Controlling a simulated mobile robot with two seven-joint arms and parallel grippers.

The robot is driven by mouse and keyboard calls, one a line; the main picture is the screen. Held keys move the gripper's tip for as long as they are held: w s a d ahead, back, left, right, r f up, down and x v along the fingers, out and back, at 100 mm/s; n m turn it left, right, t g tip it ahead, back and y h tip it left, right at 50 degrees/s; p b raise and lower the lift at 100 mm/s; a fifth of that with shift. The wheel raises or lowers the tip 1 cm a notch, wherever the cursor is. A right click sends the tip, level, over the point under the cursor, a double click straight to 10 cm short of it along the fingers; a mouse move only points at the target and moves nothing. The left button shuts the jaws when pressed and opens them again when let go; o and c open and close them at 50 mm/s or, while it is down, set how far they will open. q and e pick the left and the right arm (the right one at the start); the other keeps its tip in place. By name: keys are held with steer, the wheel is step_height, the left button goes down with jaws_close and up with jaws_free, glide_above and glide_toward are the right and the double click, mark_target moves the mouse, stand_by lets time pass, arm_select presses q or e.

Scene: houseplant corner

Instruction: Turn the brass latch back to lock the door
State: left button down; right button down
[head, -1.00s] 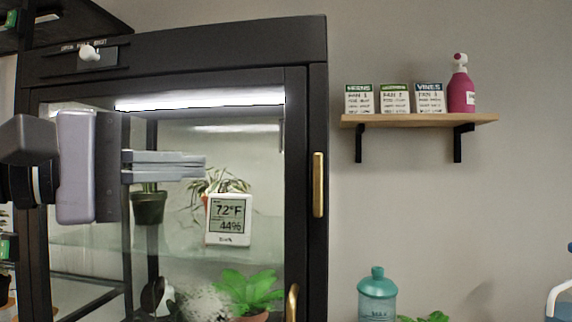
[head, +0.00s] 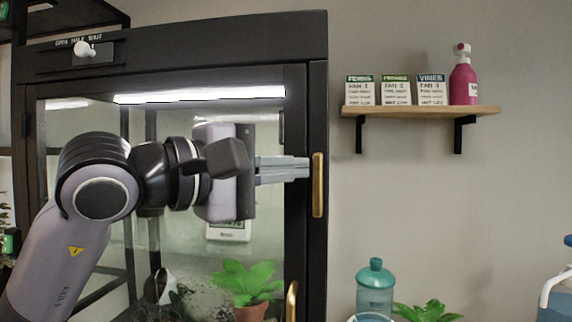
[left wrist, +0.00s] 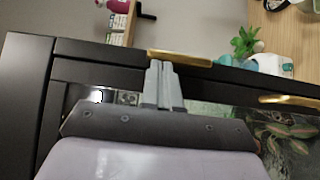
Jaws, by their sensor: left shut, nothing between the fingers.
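The brass latch (head: 318,185) is an upright bar on the black right-hand frame of the glass cabinet (head: 170,50). It also shows in the left wrist view (left wrist: 180,57), just past my fingertips. My left gripper (head: 307,168) is shut and empty. It points right, with its fingertips close beside the latch's left side, at its upper part. I cannot tell whether they touch it. A brass door handle (head: 292,301) is lower down, and it shows in the left wrist view (left wrist: 289,101). My right gripper is not in view.
A wooden shelf (head: 420,111) with seed packets and a pink spray bottle (head: 462,82) is on the wall to the right. A teal bottle (head: 375,287) stands below it. A potted plant (head: 246,284) and a display partly hidden by my gripper show behind the glass.

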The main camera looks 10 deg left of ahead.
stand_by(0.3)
arm_select(q)
steer(key=shift+r+m+p, duration=0.15)
steer(key=shift+m+p, duration=0.15)
steer(key=shift+p, duration=0.15)
